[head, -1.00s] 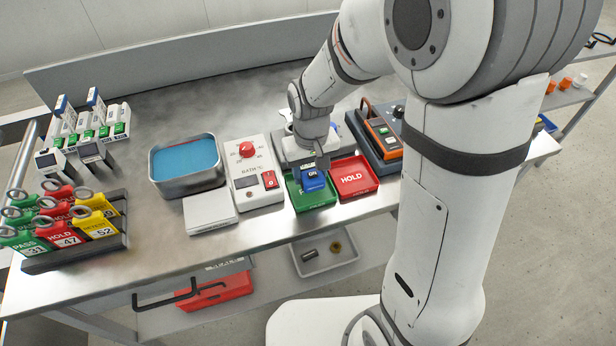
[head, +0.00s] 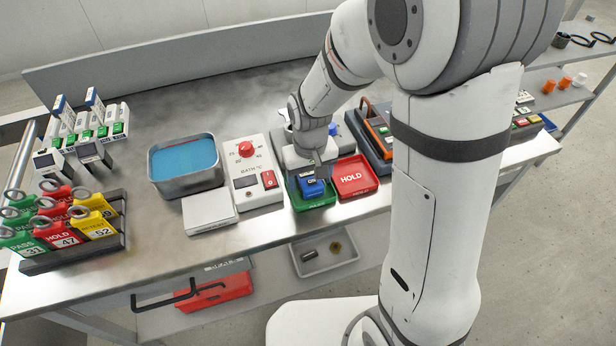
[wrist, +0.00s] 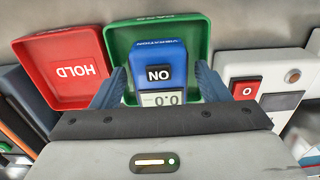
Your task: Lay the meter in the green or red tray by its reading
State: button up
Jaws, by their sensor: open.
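The blue meter (head: 311,188), labelled VIBRATION, is in the green tray (head: 318,204). In the wrist view the meter (wrist: 158,65) shows a black ON button and a pale display that seems to read 0.0, upside down and partly cut off by my gripper. My gripper (head: 311,168) is over the green tray. In the wrist view its open fingers (wrist: 162,82) stand on either side of the meter, with small gaps. The red HOLD tray (head: 355,178) is empty beside the green one; it also shows in the wrist view (wrist: 68,65).
The white bath controller (head: 257,175) with a red knob and switch stands left of the green tray. A water bath (head: 185,165) and a rack of coloured tags (head: 70,235) are further left. An orange-and-black instrument (head: 378,130) stands behind the red tray.

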aim_at(310, 178)
notch_tip(310, 178, up, 12)
jog(key=p, duration=0.1)
jog(key=s+d+r+m+t, duration=0.2)
jog(key=s+d+r+m, duration=0.1)
jog(key=s+d, duration=0.9)
jog(key=shift+r, duration=0.45)
jog(key=shift+r, duration=0.1)
jog(key=shift+s+r+t+p, duration=0.1)
jog(key=shift+r+t+p, duration=0.2)
jog(key=shift+r+p, duration=0.5)
